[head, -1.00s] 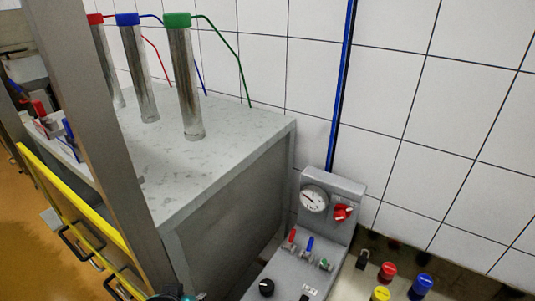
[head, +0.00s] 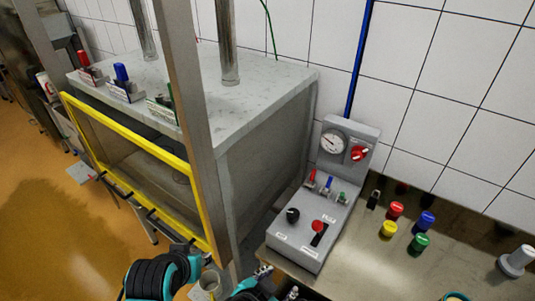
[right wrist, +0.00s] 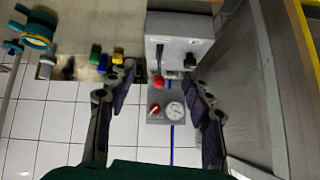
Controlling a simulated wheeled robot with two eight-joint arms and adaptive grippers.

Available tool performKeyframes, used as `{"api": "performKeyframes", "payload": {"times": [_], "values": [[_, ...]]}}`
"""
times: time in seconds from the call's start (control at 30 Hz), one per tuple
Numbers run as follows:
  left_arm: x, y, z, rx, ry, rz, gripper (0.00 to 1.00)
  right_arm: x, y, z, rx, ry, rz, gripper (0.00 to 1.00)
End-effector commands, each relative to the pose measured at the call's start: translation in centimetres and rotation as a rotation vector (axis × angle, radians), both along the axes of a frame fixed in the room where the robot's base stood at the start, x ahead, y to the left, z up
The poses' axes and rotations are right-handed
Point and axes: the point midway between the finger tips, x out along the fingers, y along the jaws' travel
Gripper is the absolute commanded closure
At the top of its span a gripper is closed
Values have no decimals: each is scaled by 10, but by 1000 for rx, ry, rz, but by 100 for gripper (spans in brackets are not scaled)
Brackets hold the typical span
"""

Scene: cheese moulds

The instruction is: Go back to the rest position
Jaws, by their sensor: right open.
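My right gripper (head: 278,283) shows partly at the bottom edge of the head view, in front of the grey control panel (head: 296,234). In the right wrist view its two dark fingers (right wrist: 158,66) are spread apart with nothing between them. The panel (right wrist: 180,52), with its red knob and gauge, shows beyond the fingers, upside down. Black and teal parts of my arms show at the bottom of the head view. I cannot make out my left gripper there.
A steel table (head: 465,255) carries red, blue, yellow and green buttons (head: 421,243) right of the panel. A grey cabinet (head: 265,152) with a yellow-framed front (head: 130,135) and a steel post (head: 190,110) stand left. The tiled wall (head: 460,90) closes the back. Orange floor (head: 50,235) is open at left.

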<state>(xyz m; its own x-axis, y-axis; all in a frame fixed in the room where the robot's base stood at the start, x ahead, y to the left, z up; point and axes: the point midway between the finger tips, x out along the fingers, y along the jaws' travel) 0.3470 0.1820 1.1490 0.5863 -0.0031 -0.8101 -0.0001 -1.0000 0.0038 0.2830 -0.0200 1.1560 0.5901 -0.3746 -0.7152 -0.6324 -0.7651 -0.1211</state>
Motion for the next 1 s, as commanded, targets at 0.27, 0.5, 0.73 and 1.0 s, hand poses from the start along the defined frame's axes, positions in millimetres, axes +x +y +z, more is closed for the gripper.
{"api": "performKeyframes", "payload": {"times": [0.27, 0.5, 0.73, 1.0], "values": [[0, 0, -12, 0, 0, 0, 64, 9, -17, -21, -18, 100, 59, 49], [0, 0, -28, 0, 0, 0, 64, 19, -40, -48, -22, 222, 162, 49], [0, 0, -55, 0, 0, 0, 64, 31, -74, -84, 10, 329, 338, 49], [1, 0, -93, 0, 0, 0, 64, 53, -126, -113, 8, 267, 601, 49]]}}
